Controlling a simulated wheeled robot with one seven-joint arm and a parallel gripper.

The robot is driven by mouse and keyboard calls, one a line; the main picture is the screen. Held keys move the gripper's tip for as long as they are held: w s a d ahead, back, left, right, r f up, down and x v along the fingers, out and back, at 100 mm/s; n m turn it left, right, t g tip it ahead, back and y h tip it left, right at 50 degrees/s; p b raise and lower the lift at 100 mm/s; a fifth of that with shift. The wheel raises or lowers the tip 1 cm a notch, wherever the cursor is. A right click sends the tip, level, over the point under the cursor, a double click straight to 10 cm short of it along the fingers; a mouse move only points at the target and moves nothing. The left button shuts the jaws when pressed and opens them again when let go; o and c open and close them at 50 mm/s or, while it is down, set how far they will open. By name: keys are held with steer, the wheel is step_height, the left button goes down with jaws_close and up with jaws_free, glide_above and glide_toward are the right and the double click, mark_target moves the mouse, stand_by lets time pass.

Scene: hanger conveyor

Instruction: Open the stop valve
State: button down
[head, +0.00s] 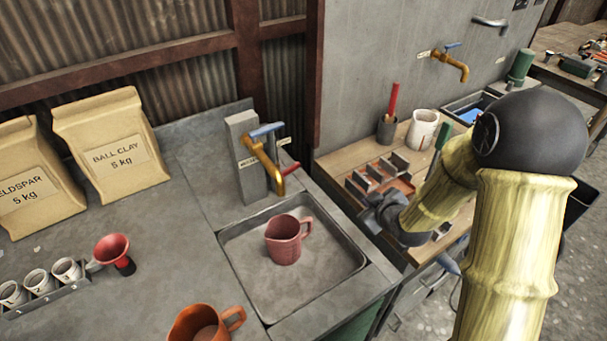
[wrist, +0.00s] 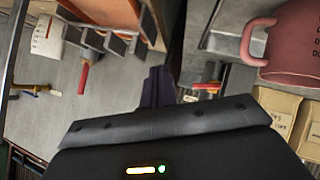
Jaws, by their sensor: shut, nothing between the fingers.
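A small red lever (head: 290,168) shows beside a white label on the right side of the concrete post, behind the sink tap; it looks like the stop valve handle. In the wrist view the red lever (wrist: 207,87) lies just right of my fingertips, with a label beside it. The brass sink tap (head: 268,170) with a blue lever stands on the post. My gripper (head: 376,204) is shut and empty, over the wooden bench right of the sink. Its dark fingers (wrist: 158,86) point toward the post area. I see no contact with the lever.
A pink jug (head: 286,240) stands in the metal sink (head: 345,262) under the tap. Metal blocks (head: 372,177), a cup with a red-handled tool (head: 388,128) and a white pot (head: 423,128) crowd the bench. Another blue-levered tap (head: 455,63) is on the wall.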

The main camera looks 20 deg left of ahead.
steer(key=a+f+m+y+p, duration=0.2)
steer(key=a+m, duration=0.3)
steer(key=m, duration=0.4)
steer(key=m+y+p, duration=0.3)
steer(key=m+p, duration=0.3)
steer(key=m, duration=2.1)
glide_toward(287, 169)
steer(key=d+f, duration=0.2)
steer(key=d, duration=0.1)
steer(key=shift+p+x, duration=1.5)
steer(key=shift+x, duration=3.55)
steer(key=shift+w+d, duration=0.2)
steer(key=shift+d, duration=0.05)
